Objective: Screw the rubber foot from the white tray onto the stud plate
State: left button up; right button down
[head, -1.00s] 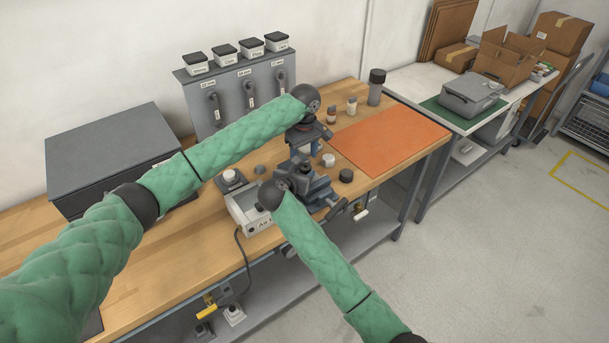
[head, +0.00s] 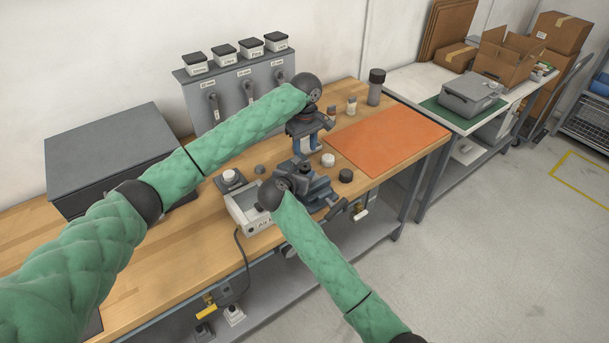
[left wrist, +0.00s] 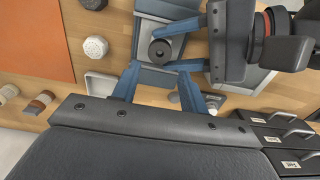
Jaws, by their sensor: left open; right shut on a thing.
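A black round rubber foot (left wrist: 160,50) with a hole in its middle sits between the blue fingers of my right gripper (left wrist: 150,48), which is shut on it. It is over a grey block on the vise (head: 318,190); the stud plate cannot be made out clearly, and I cannot tell whether the foot touches a stud. My left gripper (head: 308,144) is open and empty above the bench behind the vise; its spread blue fingers show in the left wrist view (left wrist: 160,74). A pale tray (left wrist: 100,86), probably the white tray, lies partly hidden beneath it.
A white knob (head: 328,160) and a black knob (head: 346,176) stand right of the vise. An orange mat (head: 388,138) lies clear farther right. A labelled grey box (head: 262,222) is left of the vise. A grey rack (head: 240,95) stands behind.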

aim_at(305, 166)
pick_arm(q)
jog(key=shift+f, duration=3.75)
pick_arm(e)
jog(key=shift+f, duration=0.15)
pick_arm(q)
jog(key=shift+c, duration=0.2)
jog(key=c, duration=0.8)
jog(key=o, duration=1.1)
jog(key=shift+a+r, duration=0.1)
jog(key=shift+r, duration=2.2)
jog(key=shift+o, duration=0.5)
jog(key=o, duration=0.5)
